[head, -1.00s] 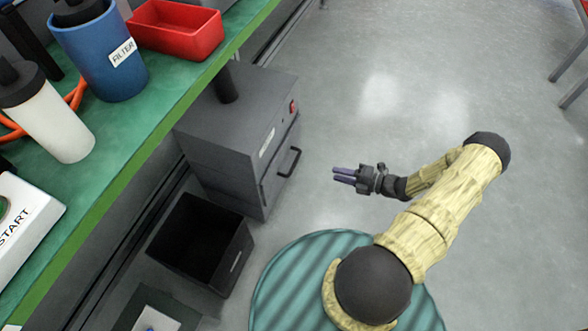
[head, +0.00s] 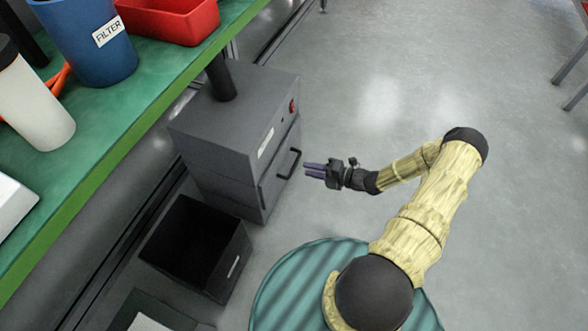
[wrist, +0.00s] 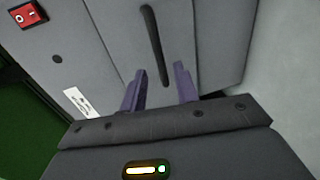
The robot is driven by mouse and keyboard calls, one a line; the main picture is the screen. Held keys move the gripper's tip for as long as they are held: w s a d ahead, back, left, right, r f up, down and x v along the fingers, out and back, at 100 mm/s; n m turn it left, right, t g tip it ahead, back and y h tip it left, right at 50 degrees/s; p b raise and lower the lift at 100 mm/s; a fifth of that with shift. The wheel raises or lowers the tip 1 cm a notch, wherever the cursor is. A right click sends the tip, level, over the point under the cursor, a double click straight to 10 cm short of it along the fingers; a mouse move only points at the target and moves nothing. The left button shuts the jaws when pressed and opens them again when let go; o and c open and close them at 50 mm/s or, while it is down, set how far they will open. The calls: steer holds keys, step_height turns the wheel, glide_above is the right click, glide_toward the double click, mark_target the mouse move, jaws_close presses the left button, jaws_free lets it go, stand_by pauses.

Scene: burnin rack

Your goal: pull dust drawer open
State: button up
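The dust drawer is the lower front panel of a dark grey cabinet (head: 235,135). Its black bar handle (head: 289,163) stands on the front face. In the wrist view the handle (wrist: 154,47) runs nearly upright just beyond my fingertips. My gripper (head: 306,170) is a little to the right of the handle in the head view, pointing at it. In the wrist view its two purple fingers (wrist: 160,84) are apart with nothing between them, and the handle lines up roughly with the gap. The drawer looks closed.
A black open bin (head: 195,247) stands on the floor beside the cabinet. A green bench (head: 130,110) with a blue filter bucket (head: 90,45) and red tray (head: 172,18) is at the left. A red switch (wrist: 27,15) is on the cabinet.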

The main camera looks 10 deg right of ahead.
mark_target(294, 165)
steer(key=b+x, duration=0.2)
steer(key=x, duration=0.5)
steer(key=shift+r, duration=0.1)
jaws_close()
